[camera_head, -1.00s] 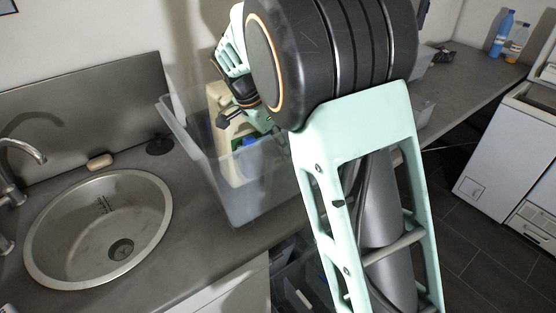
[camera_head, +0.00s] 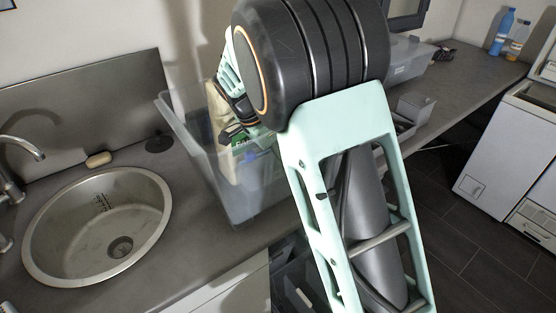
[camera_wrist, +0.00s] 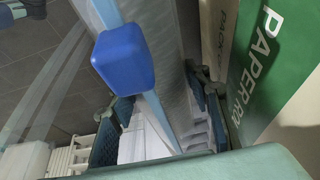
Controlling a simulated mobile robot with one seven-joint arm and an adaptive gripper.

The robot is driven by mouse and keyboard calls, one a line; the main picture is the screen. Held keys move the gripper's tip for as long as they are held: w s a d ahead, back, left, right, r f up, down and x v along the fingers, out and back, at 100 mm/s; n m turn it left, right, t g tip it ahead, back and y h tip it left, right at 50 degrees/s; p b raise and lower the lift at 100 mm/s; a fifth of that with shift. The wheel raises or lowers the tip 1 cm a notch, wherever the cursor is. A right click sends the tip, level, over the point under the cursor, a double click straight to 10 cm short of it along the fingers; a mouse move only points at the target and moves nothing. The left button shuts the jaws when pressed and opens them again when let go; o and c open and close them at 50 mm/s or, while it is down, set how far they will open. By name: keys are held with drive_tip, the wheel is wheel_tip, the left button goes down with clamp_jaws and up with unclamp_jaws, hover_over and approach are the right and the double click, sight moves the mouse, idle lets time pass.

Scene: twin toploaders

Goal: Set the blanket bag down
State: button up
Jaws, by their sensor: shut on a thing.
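My gripper (camera_head: 238,132) is over and partly inside a clear plastic bin on the counter, mostly hidden by my arm. In the wrist view my gripper (camera_wrist: 158,118) has its two dark fingers on either side of a pale, greyish-white thing (camera_wrist: 150,146). I take this to be the blanket bag, held between the fingers. Its full shape is hidden, and I cannot tell whether it touches anything below. A blue block-shaped part (camera_wrist: 123,60) shows close by in the wrist view; I cannot tell what it belongs to.
The clear bin (camera_head: 240,195) also holds a beige package (camera_head: 217,128) with a green lettered panel (camera_wrist: 262,60), close beside my gripper. A round sink (camera_head: 98,228) is at the left. Another clear bin (camera_head: 408,62) and a small grey box (camera_head: 414,106) stand farther right.

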drive_tip(key=o, duration=1.3)
drive_tip(key=shift+r+p, duration=0.5)
drive_tip(key=shift+p, duration=0.05)
drive_tip(key=v, duration=1.2)
drive_tip(key=shift+b, duration=0.3)
